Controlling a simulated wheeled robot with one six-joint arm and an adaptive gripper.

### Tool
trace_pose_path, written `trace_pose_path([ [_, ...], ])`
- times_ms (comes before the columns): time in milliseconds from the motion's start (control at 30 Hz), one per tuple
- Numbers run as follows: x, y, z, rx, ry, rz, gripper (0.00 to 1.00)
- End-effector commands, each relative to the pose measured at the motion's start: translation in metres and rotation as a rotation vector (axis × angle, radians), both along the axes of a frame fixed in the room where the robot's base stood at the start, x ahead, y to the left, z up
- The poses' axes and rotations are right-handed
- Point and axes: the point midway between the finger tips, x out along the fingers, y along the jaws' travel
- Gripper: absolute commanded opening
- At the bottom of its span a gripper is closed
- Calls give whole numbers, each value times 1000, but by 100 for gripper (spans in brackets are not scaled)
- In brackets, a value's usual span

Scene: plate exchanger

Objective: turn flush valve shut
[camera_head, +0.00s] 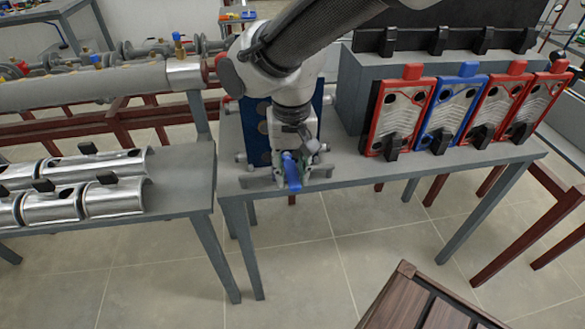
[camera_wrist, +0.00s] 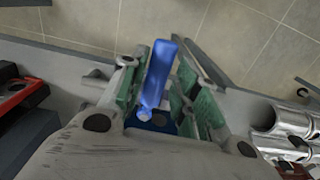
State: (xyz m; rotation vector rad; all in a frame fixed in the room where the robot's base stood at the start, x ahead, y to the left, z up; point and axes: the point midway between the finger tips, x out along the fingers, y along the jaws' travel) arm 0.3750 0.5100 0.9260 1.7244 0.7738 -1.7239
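The flush valve's blue lever handle (camera_head: 291,172) shows at the front of the plate exchanger (camera_head: 257,137), a blue-plated unit on the grey table. The handle also shows in the wrist view (camera_wrist: 160,72), pointing towards the top of the picture. My gripper (camera_head: 298,160) is over the valve from above. In the wrist view its two green-padded fingers (camera_wrist: 162,92) stand apart, one on each side of the handle. The left pad looks very close to the handle; contact is unclear. A gap shows on the right. The valve body is mostly hidden by my gripper.
Red and blue framed plates (camera_head: 447,110) stand in a row on the right of the table. Silver half-shells (camera_head: 115,198) lie on a lower bench at left. A large pipe (camera_head: 95,87) runs behind it. Floor in front is clear, except a brown wooden object (camera_head: 405,270).

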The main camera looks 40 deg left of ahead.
Motion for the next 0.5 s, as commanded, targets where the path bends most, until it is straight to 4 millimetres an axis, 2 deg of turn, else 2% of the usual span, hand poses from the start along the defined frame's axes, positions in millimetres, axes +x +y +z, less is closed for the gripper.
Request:
trace_pose_path([
  [333,0,-1,1,-2,-1,2,44],
  [500,1,0,18,1,-1,3,44],
])
